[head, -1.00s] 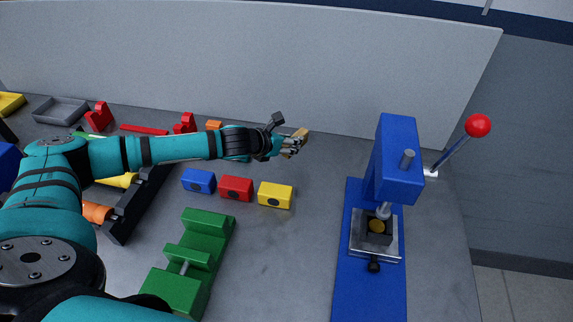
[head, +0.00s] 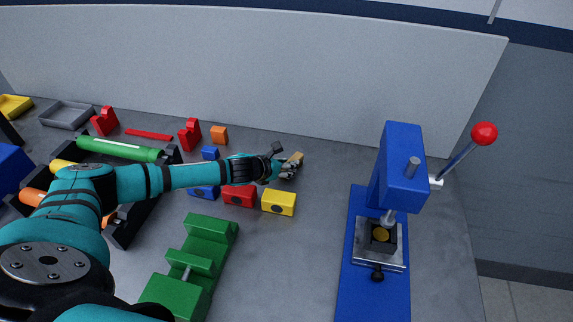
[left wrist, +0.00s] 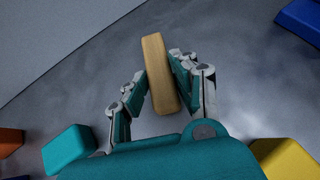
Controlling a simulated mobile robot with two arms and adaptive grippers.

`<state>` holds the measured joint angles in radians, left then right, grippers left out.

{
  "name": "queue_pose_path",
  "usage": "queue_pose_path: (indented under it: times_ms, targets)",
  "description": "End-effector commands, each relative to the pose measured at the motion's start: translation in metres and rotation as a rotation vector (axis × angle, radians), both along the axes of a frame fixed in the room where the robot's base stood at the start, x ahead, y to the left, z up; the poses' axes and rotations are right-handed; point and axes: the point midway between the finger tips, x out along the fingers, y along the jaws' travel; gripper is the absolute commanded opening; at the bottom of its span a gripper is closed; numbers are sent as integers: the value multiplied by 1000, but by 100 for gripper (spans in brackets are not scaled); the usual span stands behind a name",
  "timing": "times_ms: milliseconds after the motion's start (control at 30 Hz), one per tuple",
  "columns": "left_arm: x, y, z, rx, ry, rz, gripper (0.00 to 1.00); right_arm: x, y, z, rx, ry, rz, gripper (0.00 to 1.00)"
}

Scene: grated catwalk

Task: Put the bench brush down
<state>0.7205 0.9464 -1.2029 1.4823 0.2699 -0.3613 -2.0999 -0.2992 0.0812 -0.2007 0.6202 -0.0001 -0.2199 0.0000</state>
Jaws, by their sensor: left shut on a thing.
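The bench brush (head: 297,157) shows as a small light wooden piece at the end of my left gripper (head: 290,168). In the left wrist view the brush (left wrist: 158,70) is a long wooden block between the fingers of my left gripper (left wrist: 160,78), which is shut on it. Its bristles cannot be made out. The brush is over the grey bench (head: 310,220), behind the yellow block. I cannot tell whether it touches the bench top. My right gripper is not in view.
Blue, red (head: 239,195) and yellow (head: 278,202) blocks stand just in front of the gripper. A green fixture (head: 205,240) is nearer. A blue press (head: 402,165) with a red-knobbed lever stands right. A pale panel (head: 300,80) closes the back. Bench between gripper and press is clear.

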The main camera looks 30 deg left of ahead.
Motion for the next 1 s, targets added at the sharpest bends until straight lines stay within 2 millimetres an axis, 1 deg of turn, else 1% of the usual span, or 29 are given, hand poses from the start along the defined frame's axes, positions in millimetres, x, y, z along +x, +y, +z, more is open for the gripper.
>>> queue_pose_path:
  times_ms: [133, 267, 300, 467, 700, 800, 867, 1000]
  targets:
    - [1, 0, 2, 0, -3, 0, 0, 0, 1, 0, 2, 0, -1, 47]
    - [1, 0, -1, 0, -2, 0, 0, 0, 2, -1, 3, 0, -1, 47]
    - [1, 0, -1, 0, -2, 0, 30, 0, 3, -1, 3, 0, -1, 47]
    - [1, 0, -1, 0, -2, 0, 50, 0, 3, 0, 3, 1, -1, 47]
    - [1, 0, 0, 0, -2, 0, 50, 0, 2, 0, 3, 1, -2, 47]
    - [0, 1, 3, 1, -2, 0, 50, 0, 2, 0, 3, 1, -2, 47]
    - [-5, 2, 6, 1, -2, -1, 50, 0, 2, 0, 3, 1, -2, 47]
    - [-24, 6, 19, 3, -3, -2, 50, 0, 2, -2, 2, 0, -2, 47]
